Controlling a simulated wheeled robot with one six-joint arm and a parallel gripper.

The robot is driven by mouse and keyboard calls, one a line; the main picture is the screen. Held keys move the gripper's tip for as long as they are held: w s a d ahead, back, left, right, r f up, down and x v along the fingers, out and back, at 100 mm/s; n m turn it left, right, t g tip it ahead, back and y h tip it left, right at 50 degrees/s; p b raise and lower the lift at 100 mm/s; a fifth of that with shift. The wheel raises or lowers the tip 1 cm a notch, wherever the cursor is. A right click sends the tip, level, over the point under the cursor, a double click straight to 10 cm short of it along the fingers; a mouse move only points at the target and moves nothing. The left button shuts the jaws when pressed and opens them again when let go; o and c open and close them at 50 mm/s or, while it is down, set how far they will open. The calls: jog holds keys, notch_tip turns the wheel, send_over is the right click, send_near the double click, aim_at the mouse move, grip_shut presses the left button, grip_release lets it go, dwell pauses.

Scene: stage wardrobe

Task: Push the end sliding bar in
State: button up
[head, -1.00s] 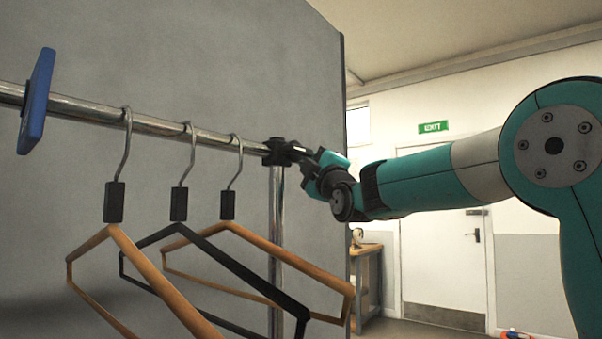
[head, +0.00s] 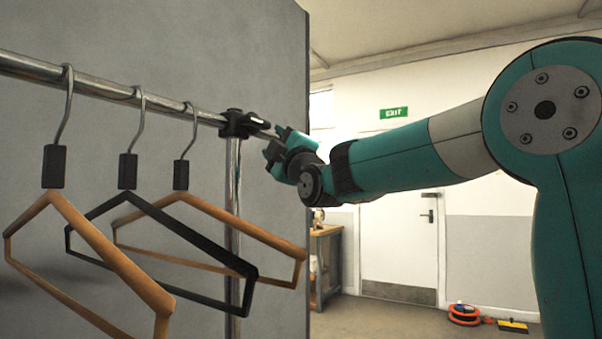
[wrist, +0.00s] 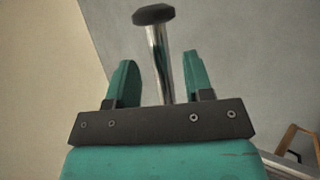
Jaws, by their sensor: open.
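The end sliding bar (wrist: 160,68) is a chrome tube with a dark end cap (wrist: 154,15) in the wrist view. It stands out between the two teal fingers of my gripper (wrist: 159,57), which are open with a gap on each side of the bar. In the head view a short piece of the bar (head: 264,133) shows between the black clamp (head: 237,124) at the rail's end and my gripper (head: 277,143). My gripper is just right of the clamp. The bar's cap is not clear in the head view.
The chrome rail (head: 105,88) carries several hangers, including a black one (head: 160,238), left of the upright post (head: 233,185). A grey panel (head: 190,45) stands behind them. A white door (head: 400,245), a wooden table (head: 326,255) and an orange reel (head: 464,314) are farther back.

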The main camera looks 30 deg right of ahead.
jog(key=b+v, duration=0.2)
jog(key=v, duration=1.1)
jog(key=shift+s+f, duration=0.15)
jog(key=shift+s, duration=0.1)
